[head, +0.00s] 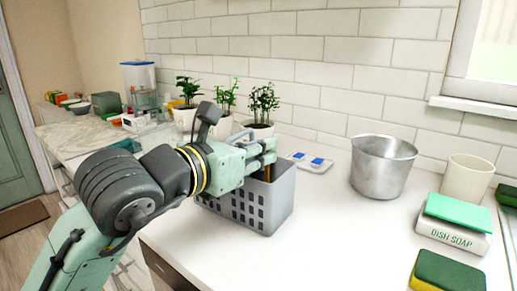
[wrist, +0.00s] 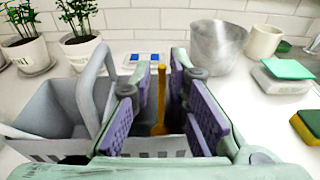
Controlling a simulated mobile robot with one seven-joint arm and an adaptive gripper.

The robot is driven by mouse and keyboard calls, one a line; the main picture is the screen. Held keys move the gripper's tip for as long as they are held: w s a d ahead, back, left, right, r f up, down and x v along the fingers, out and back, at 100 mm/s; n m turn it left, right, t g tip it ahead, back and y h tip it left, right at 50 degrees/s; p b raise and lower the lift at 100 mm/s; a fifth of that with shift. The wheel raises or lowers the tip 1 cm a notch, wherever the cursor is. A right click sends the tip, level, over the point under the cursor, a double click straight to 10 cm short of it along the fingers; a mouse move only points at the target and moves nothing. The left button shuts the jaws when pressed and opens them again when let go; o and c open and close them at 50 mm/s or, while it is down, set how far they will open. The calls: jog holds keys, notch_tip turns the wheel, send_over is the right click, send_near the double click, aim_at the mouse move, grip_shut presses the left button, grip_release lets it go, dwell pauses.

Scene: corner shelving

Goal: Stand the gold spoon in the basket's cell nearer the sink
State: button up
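The grey basket (head: 262,209) stands on the white counter, with perforated sides and a looped handle (wrist: 92,82) that shows in the wrist view. The gold spoon (wrist: 161,97) is upright in the wrist view, its wide end low, inside the basket's right-hand part. A small piece of the spoon (head: 268,173) shows at the basket top in the head view. My gripper (head: 268,152) is over the basket's right end. In the wrist view its purple-padded fingers (wrist: 163,110) are apart, one each side of the spoon, with visible gaps. The basket's floor is hidden.
Potted plants (head: 262,105) stand behind the basket. A metal pot (head: 382,165), a cream cup (head: 467,178), a dish soap box (head: 453,232) and a sponge (head: 447,272) are to the right. The counter between basket and pot is clear, apart from blue tablets (head: 309,160) at the back.

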jog(key=shift+o, duration=1.4)
jog(key=shift+s, duration=0.1)
jog(key=v, duration=1.2)
